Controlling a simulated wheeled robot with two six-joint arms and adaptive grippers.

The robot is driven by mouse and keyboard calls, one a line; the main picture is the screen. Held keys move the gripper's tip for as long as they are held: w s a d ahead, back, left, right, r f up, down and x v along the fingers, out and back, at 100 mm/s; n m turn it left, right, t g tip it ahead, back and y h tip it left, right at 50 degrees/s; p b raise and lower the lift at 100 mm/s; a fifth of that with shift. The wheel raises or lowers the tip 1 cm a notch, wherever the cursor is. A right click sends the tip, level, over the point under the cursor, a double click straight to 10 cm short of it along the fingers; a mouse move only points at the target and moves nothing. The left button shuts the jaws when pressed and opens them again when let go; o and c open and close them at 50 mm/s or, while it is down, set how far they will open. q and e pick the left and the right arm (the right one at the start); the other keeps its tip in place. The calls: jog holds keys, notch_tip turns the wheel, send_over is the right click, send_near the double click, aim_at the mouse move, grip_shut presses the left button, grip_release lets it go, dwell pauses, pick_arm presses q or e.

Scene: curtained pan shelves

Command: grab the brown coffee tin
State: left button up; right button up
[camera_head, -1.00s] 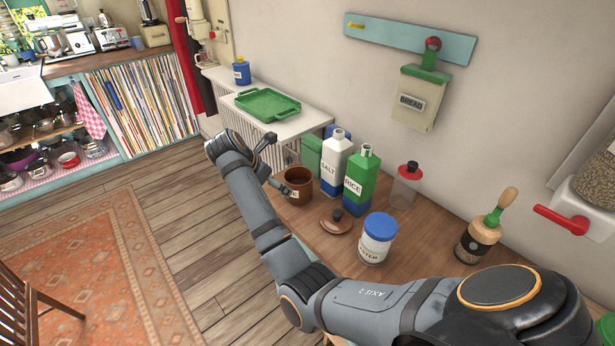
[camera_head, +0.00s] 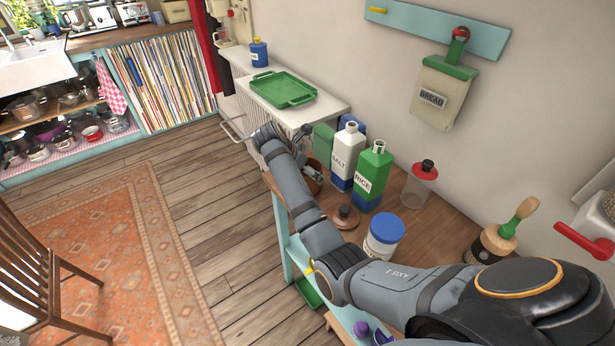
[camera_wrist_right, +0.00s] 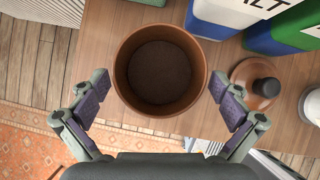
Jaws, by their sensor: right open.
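The brown coffee tin (camera_head: 314,182) stands without a lid near the left end of the wooden counter, partly hidden behind my right gripper in the head view. In the right wrist view the tin (camera_wrist_right: 160,70) is round and upright, with a dark brown inside. My right gripper (camera_wrist_right: 159,84) is open, with one finger at each side of the tin's near part and small gaps between. It also shows in the head view (camera_head: 309,157). A brown lid with a dark knob (camera_head: 343,217) lies on the counter beside the tin. My left gripper is out of view.
The salt bottle (camera_head: 345,158) and rice bottle (camera_head: 371,178) stand close behind the tin. A blue-lidded jar (camera_head: 384,238) and a red-lidded glass jar (camera_head: 420,186) stand to the right. A green tray (camera_head: 283,90) lies on the white shelf beyond.

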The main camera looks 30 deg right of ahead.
jog(key=shift+x, duration=1.05)
jog(key=shift+r, duration=0.1)
jog(key=c, duration=1.3)
